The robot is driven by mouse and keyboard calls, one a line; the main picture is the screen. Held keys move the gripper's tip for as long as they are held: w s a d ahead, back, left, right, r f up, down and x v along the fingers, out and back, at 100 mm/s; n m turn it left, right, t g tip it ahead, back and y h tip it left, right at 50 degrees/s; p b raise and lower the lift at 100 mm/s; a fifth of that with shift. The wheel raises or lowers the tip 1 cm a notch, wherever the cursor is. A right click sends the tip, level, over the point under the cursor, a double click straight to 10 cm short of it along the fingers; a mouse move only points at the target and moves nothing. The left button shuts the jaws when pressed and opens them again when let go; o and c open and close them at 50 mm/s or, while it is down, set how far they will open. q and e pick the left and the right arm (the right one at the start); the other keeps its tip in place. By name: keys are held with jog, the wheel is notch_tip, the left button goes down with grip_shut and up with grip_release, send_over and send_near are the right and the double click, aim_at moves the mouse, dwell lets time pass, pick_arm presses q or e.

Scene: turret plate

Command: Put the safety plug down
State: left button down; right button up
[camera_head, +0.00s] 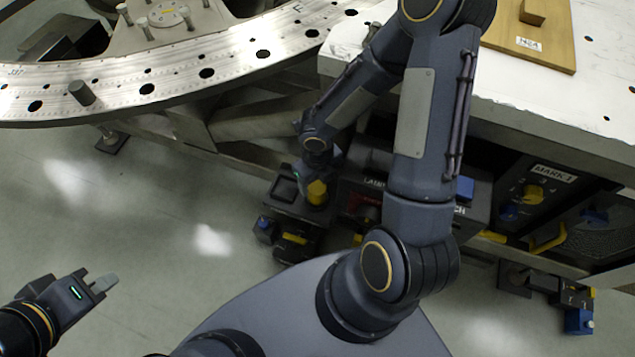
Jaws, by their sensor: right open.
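A yellow piece (317,192), which may be the safety plug, is at the top of a dark box (285,187) low beside the white table. My right gripper (316,172) points down directly over this yellow piece. It is open, but its fingers are small and dark here, and I cannot tell whether they touch the piece.
A large perforated metal ring (180,75) spans the upper left. The white table (560,100) at the right bears a wooden board (545,40). Dark equipment marked "MARK-1" (553,173) sits below its edge. The floor (150,200) at left is clear.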

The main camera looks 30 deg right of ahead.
aim_at(318, 188)
notch_tip(318, 188, up, 6)
jog(key=shift+p, duration=0.9)
